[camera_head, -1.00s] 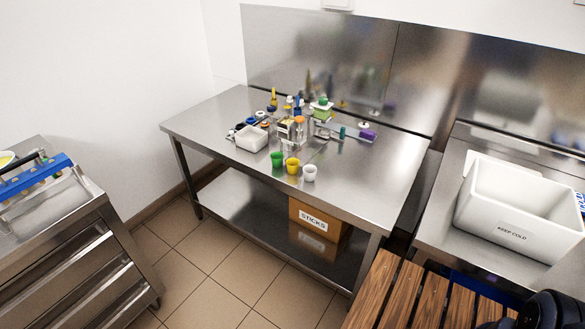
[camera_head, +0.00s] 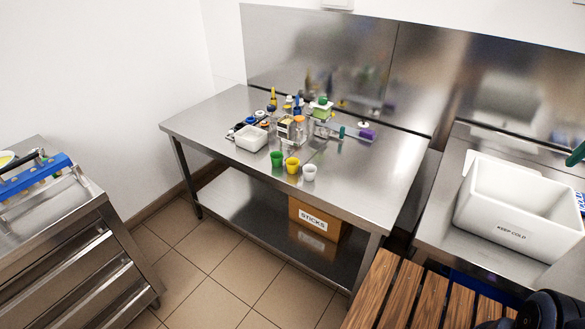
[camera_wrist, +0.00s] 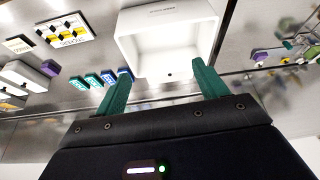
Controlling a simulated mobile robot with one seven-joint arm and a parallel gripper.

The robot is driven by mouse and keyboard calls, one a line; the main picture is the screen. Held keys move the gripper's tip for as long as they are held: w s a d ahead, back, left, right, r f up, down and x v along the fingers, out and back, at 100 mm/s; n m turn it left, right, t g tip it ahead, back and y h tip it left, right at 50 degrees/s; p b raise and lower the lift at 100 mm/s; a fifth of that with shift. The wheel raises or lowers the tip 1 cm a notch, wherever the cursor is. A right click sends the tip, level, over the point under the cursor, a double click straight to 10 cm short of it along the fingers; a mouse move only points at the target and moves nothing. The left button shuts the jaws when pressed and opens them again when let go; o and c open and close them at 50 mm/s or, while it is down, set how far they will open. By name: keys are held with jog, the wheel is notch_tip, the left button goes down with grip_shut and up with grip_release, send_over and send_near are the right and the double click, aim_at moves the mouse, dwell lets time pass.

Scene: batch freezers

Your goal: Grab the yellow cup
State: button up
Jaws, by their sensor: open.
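The yellow cup (camera_head: 292,166) stands upright near the front edge of the steel table (camera_head: 385,180) in the head view. A green cup (camera_head: 277,159) is just left of it and a white cup (camera_head: 309,173) just right of it. My gripper (camera_wrist: 160,80) shows its two green fingers spread apart in the wrist view, with nothing between them. I cannot make out the yellow cup in the wrist view.
A white KEEP COLD bin (camera_head: 520,234) stands on the right counter; it also shows in the wrist view (camera_wrist: 207,35). Behind the cups are a small white tray (camera_head: 250,144) and a cluster of bottles and holders. A wooden slatted surface (camera_head: 400,295) is at lower right. The table's right part is clear.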

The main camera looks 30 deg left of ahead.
jog(key=w+a+n+g+y, duration=0.1)
jog(key=w+a+n, duration=0.2)
jog(key=w+a, duration=0.8)
jog(key=w+a+n+g, duration=0.1)
jog(key=w+a+n, duration=0.1)
jog(key=w+a, duration=0.9)
jog(key=n+g, duration=0.2)
jog(key=n, duration=0.6)
send_over(293, 162)
jog(key=s+d, duration=0.2)
jog(key=s, duration=0.1)
notch_tip(293, 162, down, 29)
jog(key=f, duration=0.6)
jog(key=w+a+f, duration=0.1)
jog(key=f, duration=0.3)
jog(key=c, duration=1)
